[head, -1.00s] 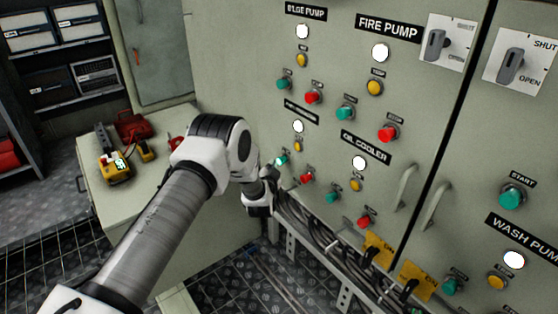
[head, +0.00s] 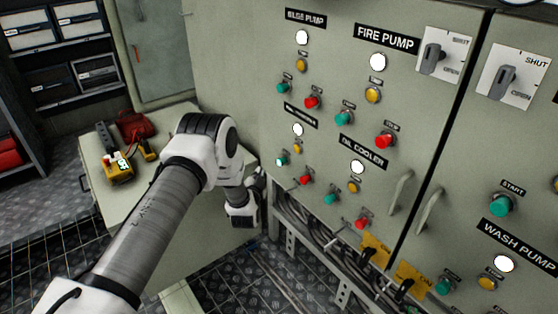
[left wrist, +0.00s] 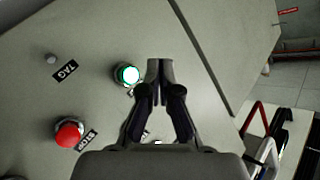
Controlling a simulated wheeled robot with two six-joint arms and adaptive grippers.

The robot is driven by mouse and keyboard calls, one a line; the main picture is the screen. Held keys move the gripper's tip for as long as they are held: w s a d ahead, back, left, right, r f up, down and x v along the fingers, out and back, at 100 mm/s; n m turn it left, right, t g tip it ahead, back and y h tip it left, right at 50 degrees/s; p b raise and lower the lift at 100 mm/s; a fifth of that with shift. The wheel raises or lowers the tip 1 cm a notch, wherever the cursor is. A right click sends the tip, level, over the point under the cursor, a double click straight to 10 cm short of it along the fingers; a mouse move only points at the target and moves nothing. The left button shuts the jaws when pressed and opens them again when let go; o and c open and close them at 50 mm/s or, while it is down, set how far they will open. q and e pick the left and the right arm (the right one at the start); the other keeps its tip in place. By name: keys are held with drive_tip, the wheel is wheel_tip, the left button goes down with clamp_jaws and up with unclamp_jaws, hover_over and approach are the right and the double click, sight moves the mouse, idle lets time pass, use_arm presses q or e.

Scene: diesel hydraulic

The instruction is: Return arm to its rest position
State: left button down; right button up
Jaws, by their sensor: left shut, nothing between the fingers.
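My left arm reaches in from the lower left of the head view, its elbow bent in front of the grey-green control cabinet (head: 235,65). My left gripper (head: 260,174) is small and dark there, just left of the lit green button (head: 282,160) in the lower left button group. In the left wrist view my left gripper (left wrist: 160,68) is shut and empty, its fingertips together. The lit green button (left wrist: 128,74) shows left of the fingertips, and a red button (left wrist: 69,133) lies lower left. My right gripper is in neither view.
A low cabinet (head: 175,192) left of the panel carries a yellow meter (head: 118,170) and a red tool case (head: 137,124), close to my arm.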

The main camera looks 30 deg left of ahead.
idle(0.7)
use_arm(q)
drive_tip(key=s+d+f+m+g+h, duration=0.2)
drive_tip(key=s+d+f+h, duration=0.1)
drive_tip(key=s+d+f, duration=0.5)
drive_tip(key=s+d+f+g+h, duration=0.1)
drive_tip(key=s+d+f+g, duration=0.15)
drive_tip(key=s, duration=0.45)
drive_tip(key=s+d+f+n+g+h, duration=0.1)
drive_tip(key=s+d+f+g, duration=0.2)
drive_tip(key=s, duration=0.4)
drive_tip(key=s+d+f+g+h, duration=0.1)
drive_tip(key=s+d+g, duration=0.1)
drive_tip(key=s+d, duration=0.4)
drive_tip(key=s+r+n+g, duration=0.1)
drive_tip(key=s+n+g, duration=0.4)
drive_tip(key=s, duration=1.2)
wheel_tip(320, 180, up, 15)
drive_tip(key=p, duration=1.4)
drive_tip(key=shift+w+d+f+m+p, duration=0.15)
drive_tip(key=shift+w+d+m+p, duration=0.05)
drive_tip(key=shift+w+m+p, duration=0.2)
